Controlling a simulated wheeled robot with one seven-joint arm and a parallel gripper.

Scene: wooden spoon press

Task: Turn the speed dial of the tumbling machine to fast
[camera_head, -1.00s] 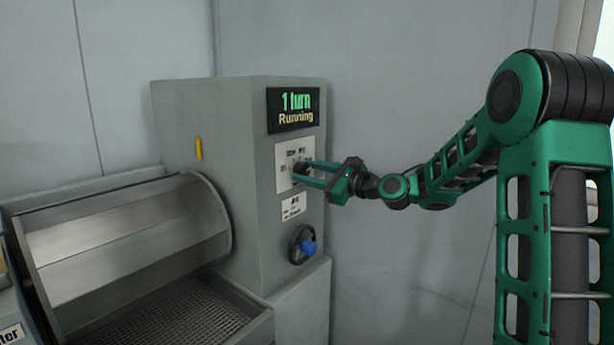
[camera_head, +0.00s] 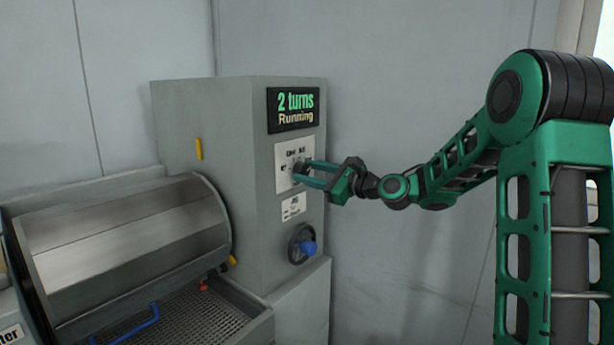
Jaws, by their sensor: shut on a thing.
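The tumbling machine (camera_head: 240,180) is a tall grey housing with a drum (camera_head: 125,245) at its left. Its display (camera_head: 293,109) reads "2 turns Running". The speed dial (camera_head: 298,170) is a small dark knob on a white plate (camera_head: 283,178) below the display. My gripper (camera_head: 305,171) reaches in from the right and is shut on the dial, its green fingers around it. The fingers partly hide the dial, and the small labels around it are too blurred to read, so its setting cannot be told.
A handwheel with a blue knob (camera_head: 308,248) sits below the dial, under a small label (camera_head: 293,207). A mesh tray (camera_head: 190,325) in front of the drum holds a blue bent piece (camera_head: 137,325) and small red and yellow pieces. The wall right of the machine is bare.

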